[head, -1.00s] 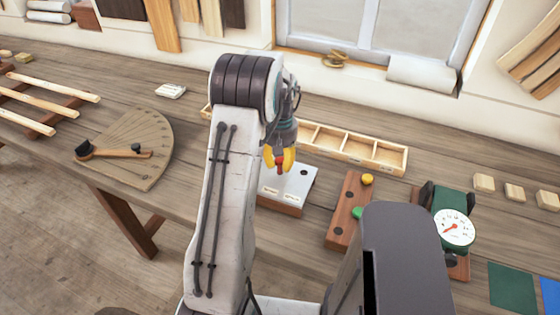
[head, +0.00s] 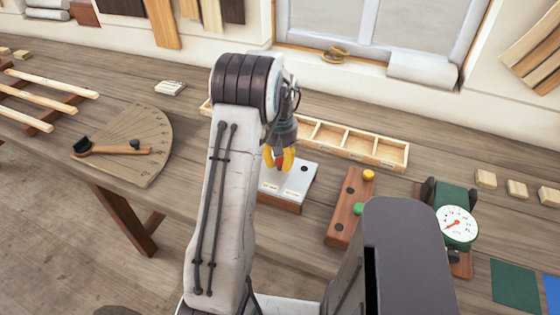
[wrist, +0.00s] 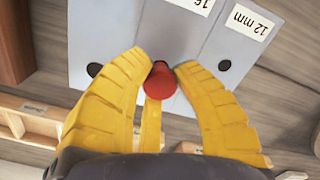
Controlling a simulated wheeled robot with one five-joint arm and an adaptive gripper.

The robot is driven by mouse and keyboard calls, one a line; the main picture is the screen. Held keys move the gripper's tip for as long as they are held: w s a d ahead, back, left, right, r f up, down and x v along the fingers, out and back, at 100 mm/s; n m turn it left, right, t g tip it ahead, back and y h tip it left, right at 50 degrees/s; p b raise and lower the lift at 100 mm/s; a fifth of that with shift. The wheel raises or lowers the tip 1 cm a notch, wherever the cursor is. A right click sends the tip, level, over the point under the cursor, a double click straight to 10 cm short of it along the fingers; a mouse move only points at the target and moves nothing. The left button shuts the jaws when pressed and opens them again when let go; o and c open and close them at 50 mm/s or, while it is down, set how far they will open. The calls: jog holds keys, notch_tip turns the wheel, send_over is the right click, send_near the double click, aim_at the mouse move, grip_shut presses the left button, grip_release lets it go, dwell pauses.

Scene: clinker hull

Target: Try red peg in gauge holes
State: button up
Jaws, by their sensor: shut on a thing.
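The red peg (wrist: 161,80) is between the yellow fingers of my gripper (wrist: 162,78), which is shut on it. In the head view my gripper (head: 279,160) is at the gauge plate, with only a bit of red showing between the fingers. The grey gauge block (head: 290,182) has a wooden base and labelled strips. In the wrist view the gauge (wrist: 130,35) shows a dark hole on each side of the peg, the right one labelled 12 mm. The peg is over the middle strip, marked 16.
A wooden compartment tray (head: 380,151) lies behind the gauge. A wooden block (head: 347,215) with yellow and green pegs stands to its right, then a green dial instrument (head: 457,226). A fan-shaped protractor board (head: 140,145) lies at left. Bench between board and gauge looks mostly clear.

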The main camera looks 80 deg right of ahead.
jog(key=shift+r, duration=0.2)
dwell(0.4)
jog(key=shift+r+p, duration=1.9)
jog(key=shift+r, duration=0.55)
